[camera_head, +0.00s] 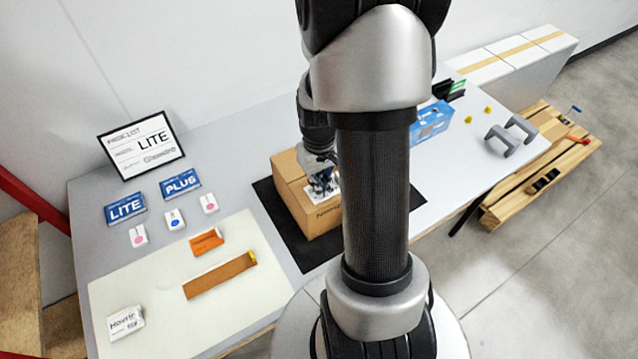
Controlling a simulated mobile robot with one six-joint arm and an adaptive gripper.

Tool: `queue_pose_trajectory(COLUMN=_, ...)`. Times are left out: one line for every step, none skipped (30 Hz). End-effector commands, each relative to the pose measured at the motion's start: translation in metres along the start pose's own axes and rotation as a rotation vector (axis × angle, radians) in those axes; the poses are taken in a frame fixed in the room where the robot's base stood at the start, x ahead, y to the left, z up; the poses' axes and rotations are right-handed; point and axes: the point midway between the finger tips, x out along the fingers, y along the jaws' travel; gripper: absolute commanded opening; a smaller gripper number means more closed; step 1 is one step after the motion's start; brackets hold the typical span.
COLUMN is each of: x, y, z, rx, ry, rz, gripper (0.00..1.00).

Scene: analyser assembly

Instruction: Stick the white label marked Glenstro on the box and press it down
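The cardboard box (289,189) stands on a black mat (272,207) in the middle of the table. Printing shows on its front side, partly hidden by my arm. My gripper (324,188) points down at the top of the box. A small whitish patch shows around the fingertips; I cannot tell whether it is the Glenstro label, part of the box or part of the gripper. I cannot tell whether the fingers are open or shut. A white label (125,322) with a different-looking name, roughly "Howrir", lies on the pale sheet (160,268) at the front left.
A framed sign (141,146) reads LITE and a word like Glenstro. Blue LITE (125,208) and PLUS (180,183) cards, small white tags, an orange packet (206,242) and a brown strip (220,275) lie left. A blue box (431,122) and grey brackets (511,135) are right.

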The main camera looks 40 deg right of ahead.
Motion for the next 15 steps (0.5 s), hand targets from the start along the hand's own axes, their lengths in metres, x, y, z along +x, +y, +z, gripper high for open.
queue_pose_trajectory(x=0.000, y=0.000, z=0.000, rx=0.000, ry=0.000, rz=0.000, gripper=0.00)
queue_pose_trajectory(x=0.000, y=0.000, z=0.000, rx=0.000, ry=0.000, rz=0.000, gripper=0.00)
queue_pose_trajectory(x=0.000, y=0.000, z=0.000, rx=0.000, ry=0.000, rz=0.000, gripper=0.00)
queue_pose_trajectory(x=0.000, y=0.000, z=0.000, rx=0.000, ry=0.000, rz=0.000, gripper=0.00)
queue_pose_trajectory(x=0.000, y=0.000, z=0.000, rx=0.000, ry=0.000, rz=0.000, gripper=0.00)
queue_pose_trajectory(x=-0.001, y=0.000, z=0.000, rx=0.000, ry=0.000, rz=0.000, gripper=0.00)
queue_pose_trajectory(x=-0.002, y=0.000, z=0.000, rx=0.000, ry=0.000, rz=0.000, gripper=0.00)
queue_pose_trajectory(x=-0.003, y=0.000, z=0.000, rx=0.000, ry=0.000, rz=0.000, gripper=0.00)
queue_pose_trajectory(x=-0.005, y=0.000, z=0.000, rx=0.000, ry=0.000, rz=0.000, gripper=0.00)
queue_pose_trajectory(x=-0.007, y=0.000, z=0.000, rx=0.000, ry=0.000, rz=0.000, gripper=0.00)
queue_pose_trajectory(x=-0.009, y=0.000, z=0.000, rx=0.000, ry=0.001, rz=0.000, gripper=0.00)
queue_pose_trajectory(x=-0.012, y=0.000, z=0.000, rx=0.000, ry=0.001, rz=0.000, gripper=0.00)
queue_pose_trajectory(x=-0.015, y=0.000, z=0.000, rx=0.000, ry=0.001, rz=0.000, gripper=0.00)
queue_pose_trajectory(x=-0.017, y=0.000, z=0.000, rx=0.000, ry=0.001, rz=0.000, gripper=0.00)
queue_pose_trajectory(x=-0.021, y=0.000, z=0.000, rx=0.000, ry=0.001, rz=0.000, gripper=0.00)
